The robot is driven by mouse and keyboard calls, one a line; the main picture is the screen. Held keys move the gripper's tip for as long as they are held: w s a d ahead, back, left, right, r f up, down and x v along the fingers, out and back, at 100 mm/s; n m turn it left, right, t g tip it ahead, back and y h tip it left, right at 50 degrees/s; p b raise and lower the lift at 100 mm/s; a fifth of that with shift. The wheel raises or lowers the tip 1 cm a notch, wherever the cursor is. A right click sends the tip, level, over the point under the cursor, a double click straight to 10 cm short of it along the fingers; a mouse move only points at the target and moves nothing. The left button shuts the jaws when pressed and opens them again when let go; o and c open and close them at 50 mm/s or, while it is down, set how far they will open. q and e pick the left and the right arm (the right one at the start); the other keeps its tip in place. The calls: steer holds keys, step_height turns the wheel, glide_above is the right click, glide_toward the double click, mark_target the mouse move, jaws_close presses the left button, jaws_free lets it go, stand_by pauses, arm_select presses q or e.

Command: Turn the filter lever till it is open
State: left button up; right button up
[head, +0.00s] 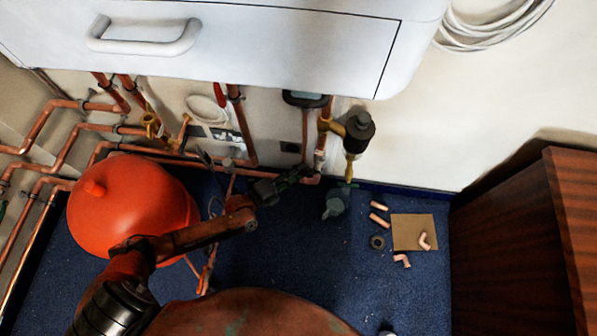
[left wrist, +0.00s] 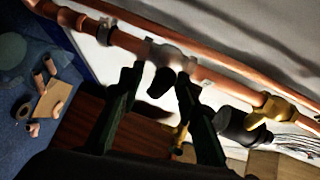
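In the left wrist view a short dark lever (left wrist: 160,82) sticks out from a grey valve body (left wrist: 166,56) on a copper pipe. I take it to be the filter lever. My left gripper (left wrist: 158,92) is open, with one finger on each side of the lever; whether either finger touches it I cannot tell. In the head view my left gripper (head: 300,172) is at the lower end of the vertical pipe, hiding the lever. The black-capped filter (head: 359,132) with brass fittings is just right of it; its black body also shows in the left wrist view (left wrist: 240,126). My right gripper is not in view.
A white boiler casing (head: 250,45) overhangs the pipes. An orange vessel (head: 125,205) stands left, beside my left arm. Copper fittings (head: 379,213) and a cardboard piece (head: 408,232) lie on the blue floor. A wooden cabinet (head: 510,235) stands right.

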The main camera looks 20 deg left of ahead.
arm_select(q)
steer(key=shift+c, duration=0.3)
jaws_close()
stand_by(0.3)
